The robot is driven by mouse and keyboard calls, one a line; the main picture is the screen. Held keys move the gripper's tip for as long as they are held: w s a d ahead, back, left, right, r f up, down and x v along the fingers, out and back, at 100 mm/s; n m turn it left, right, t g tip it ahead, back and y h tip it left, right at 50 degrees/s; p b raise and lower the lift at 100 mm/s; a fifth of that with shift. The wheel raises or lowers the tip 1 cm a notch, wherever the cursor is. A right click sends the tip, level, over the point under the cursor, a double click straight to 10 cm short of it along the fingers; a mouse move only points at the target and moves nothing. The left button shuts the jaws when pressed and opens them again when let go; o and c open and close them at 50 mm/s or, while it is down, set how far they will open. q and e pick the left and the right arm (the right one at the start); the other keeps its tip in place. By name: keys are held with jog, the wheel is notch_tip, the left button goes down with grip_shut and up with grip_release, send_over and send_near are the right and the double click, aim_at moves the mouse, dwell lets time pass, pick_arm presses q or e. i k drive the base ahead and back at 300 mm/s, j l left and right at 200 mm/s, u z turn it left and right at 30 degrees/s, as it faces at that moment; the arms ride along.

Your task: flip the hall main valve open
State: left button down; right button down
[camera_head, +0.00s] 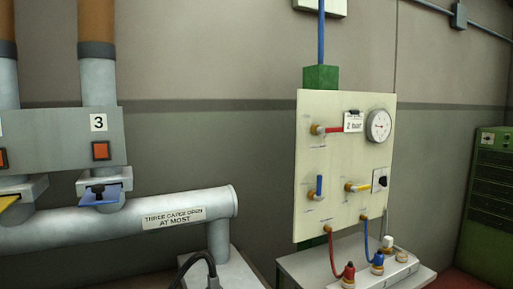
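A cream valve panel (340,215) stands right of centre against the wall. Its red-handled valve (330,130) is at the upper left, with the lever lying sideways. The blue-handled valve (319,186) below it has its lever upright. The yellow-handled valve (359,187) to the right has its lever lying sideways. The small labels near these valves are too small to read, so I cannot tell which is the hall main valve. A round gauge (379,126) and a "2 bar" tag (353,122) are at the top. Neither of my grippers is in view.
A grey pipe (190,208) labelled "three gates open at most" and gate housings (90,140) fill the left. A grey bench (315,272) with red and blue hose fittings stands below the panel. A green cabinet (488,200) is at the far right.

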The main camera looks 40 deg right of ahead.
aim_at(320, 130)
jog(key=z, duration=1.85)
jog(key=i+l+z, duration=0.15)
jog(key=l+z, duration=0.2)
jog(key=j, duration=0.05)
